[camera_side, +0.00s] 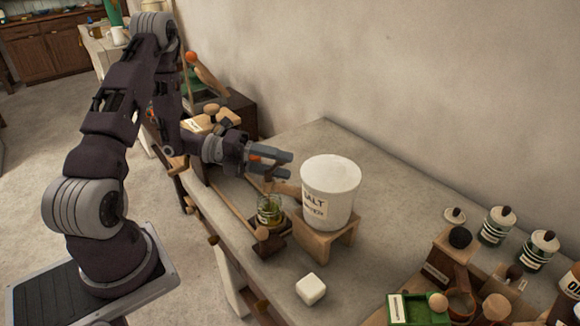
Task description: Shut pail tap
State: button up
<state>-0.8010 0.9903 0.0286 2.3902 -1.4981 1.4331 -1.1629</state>
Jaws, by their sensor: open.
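A white pail (330,192) with "SALT" lettering stands upright on a wooden stand (317,244) on the grey worktop. A wooden tap piece (284,187) juts from the pail's left side, partly hidden by my gripper. I cannot tell whether the tap is turned on or off. My gripper (290,164) is open, pointing right, just above and left of the tap piece and close to the pail's wall. I cannot tell whether a finger touches it. A glass jar (269,211) with yellow-green contents stands below the tap on a dark wooden base (272,246).
A white cube (310,289) lies on the worktop in front of the stand. Green-banded jars (497,226), a green tray (420,309) and wooden pieces crowd the right. A bare wall rises behind. The worktop (385,235) right of the pail is clear.

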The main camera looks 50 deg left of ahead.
jog(key=shift+x, duration=1.3)
grip_shut()
jog(key=m+g+h, duration=0.1)
jog(key=d+m+g, duration=0.1)
jog(key=g, duration=0.1)
jog(key=m+g+h, duration=0.1)
jog(key=shift+s+d+m+h, duration=0.3)
jog(key=shift+s, duration=0.05)
grip_release()
